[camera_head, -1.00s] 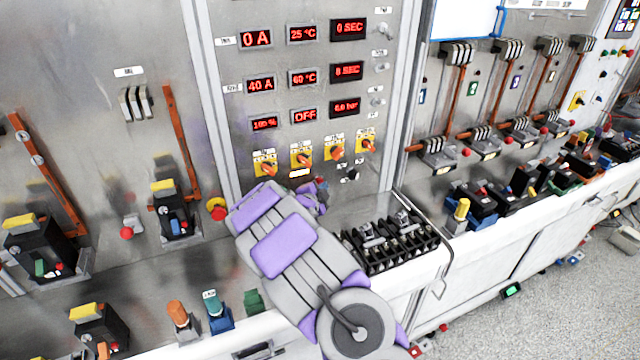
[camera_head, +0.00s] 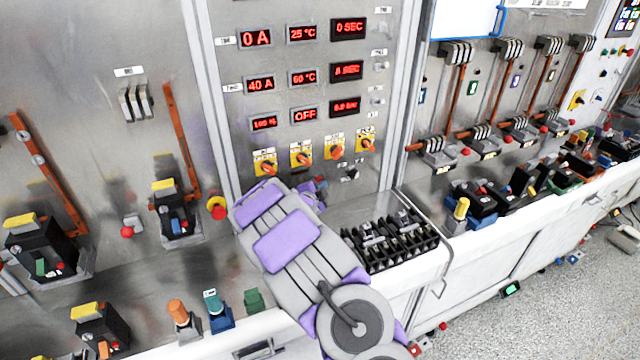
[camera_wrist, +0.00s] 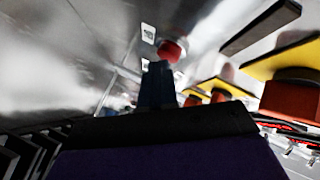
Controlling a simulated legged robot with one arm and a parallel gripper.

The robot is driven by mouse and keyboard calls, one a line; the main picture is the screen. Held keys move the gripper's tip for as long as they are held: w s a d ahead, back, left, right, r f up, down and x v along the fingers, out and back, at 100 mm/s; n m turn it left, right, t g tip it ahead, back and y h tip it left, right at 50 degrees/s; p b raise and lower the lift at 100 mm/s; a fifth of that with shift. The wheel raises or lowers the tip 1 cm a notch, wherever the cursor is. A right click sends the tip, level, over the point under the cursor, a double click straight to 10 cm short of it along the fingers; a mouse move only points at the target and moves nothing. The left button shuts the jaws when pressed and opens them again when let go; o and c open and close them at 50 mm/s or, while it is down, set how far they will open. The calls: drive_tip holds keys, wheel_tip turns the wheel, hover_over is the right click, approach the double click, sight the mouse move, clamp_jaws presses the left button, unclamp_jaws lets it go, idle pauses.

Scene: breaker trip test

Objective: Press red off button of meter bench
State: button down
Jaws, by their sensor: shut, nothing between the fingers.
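The meter bench (camera_head: 222,60) is the grey panel with red digital displays and a row of orange knobs on yellow plates. In the wrist view a round red button (camera_wrist: 172,50) sits on the metal panel beside a small white label (camera_wrist: 148,33). My gripper (camera_wrist: 156,82) shows as dark shut fingers just below the button in the picture, empty. I cannot tell whether the tips touch it. In the head view my gripper (camera_head: 318,188) is at the panel below the orange knobs, largely hidden by my arm, and the button cannot be made out clearly.
Orange knobs (camera_head: 335,153) on yellow plates sit just above my gripper. A black terminal block (camera_head: 390,240) stands on the bench right of my arm. A red button on a yellow base (camera_head: 216,208) is to the left. Bench tools line both sides.

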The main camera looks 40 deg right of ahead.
drive_tip(key=shift+s, duration=0.15)
drive_tip(key=shift+s+a+b, duration=0.15)
drive_tip(key=shift+s+b, duration=0.55)
drive_tip(key=shift+b, duration=0.2)
drive_tip(key=s+b, duration=0.2)
drive_tip(key=s+a+b, duration=0.1)
drive_tip(key=s+b, duration=0.2)
drive_tip(key=shift+a, duration=0.1)
drive_tip(key=shift+w+a, duration=0.1)
idle(0.6)
